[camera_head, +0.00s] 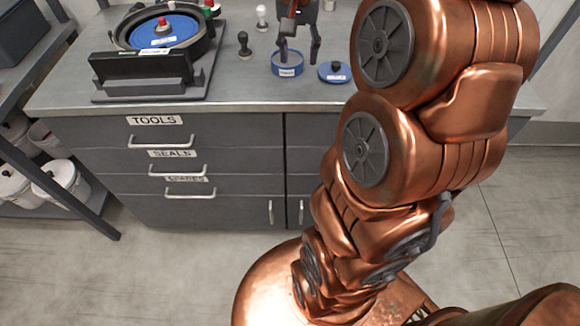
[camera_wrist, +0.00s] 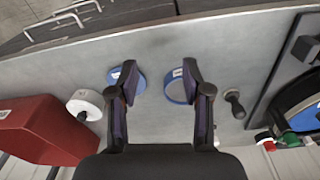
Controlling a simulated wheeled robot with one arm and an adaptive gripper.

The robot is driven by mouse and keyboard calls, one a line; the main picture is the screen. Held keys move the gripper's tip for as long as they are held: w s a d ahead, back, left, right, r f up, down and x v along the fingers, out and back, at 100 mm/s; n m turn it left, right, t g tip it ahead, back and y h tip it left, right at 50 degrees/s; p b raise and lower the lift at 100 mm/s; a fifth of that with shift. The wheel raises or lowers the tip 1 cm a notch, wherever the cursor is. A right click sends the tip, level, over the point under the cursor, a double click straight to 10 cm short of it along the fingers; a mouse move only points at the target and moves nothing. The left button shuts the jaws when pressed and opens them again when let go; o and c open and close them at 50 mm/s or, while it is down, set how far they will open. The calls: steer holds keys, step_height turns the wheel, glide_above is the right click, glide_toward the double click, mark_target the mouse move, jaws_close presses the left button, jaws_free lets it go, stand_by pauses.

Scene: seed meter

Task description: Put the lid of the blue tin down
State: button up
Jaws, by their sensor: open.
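The blue tin (camera_head: 288,70) stands upright on the metal counter and looks open at the top, with a pale label on its front. Its blue lid (camera_head: 334,73), with a black knob, lies flat on the counter just right of the tin, apart from it. In the wrist view the tin (camera_wrist: 176,92) is right of centre and the lid (camera_wrist: 139,84) left. My gripper (camera_head: 299,58) is open and empty, its fingers spread above the tin and the gap beside the lid. In the wrist view the fingers (camera_wrist: 158,72) partly hide both.
A black-knobbed stamp (camera_head: 244,44) and a white one (camera_head: 262,18) stand left of the tin. A round device with a blue disc (camera_head: 165,32) is farther left. The wrist view shows a red box (camera_wrist: 45,130) and a white round item (camera_wrist: 86,104). Counter in front is clear.

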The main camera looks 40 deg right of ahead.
steer(key=s+a+f+n+g, duration=0.1)
steer(key=s+a+f+n, duration=0.3)
steer(key=s+a, duration=0.5)
steer(key=s+a+f+n+g, duration=0.1)
steer(key=s+a+f+n, duration=0.4)
steer(key=s, duration=0.7)
steer(key=a+f, duration=0.2)
steer(key=a, duration=0.2)
steer(key=shift+a+y, duration=0.25)
steer(key=shift+y, duration=0.05)
steer(key=shift+s+f, duration=0.1)
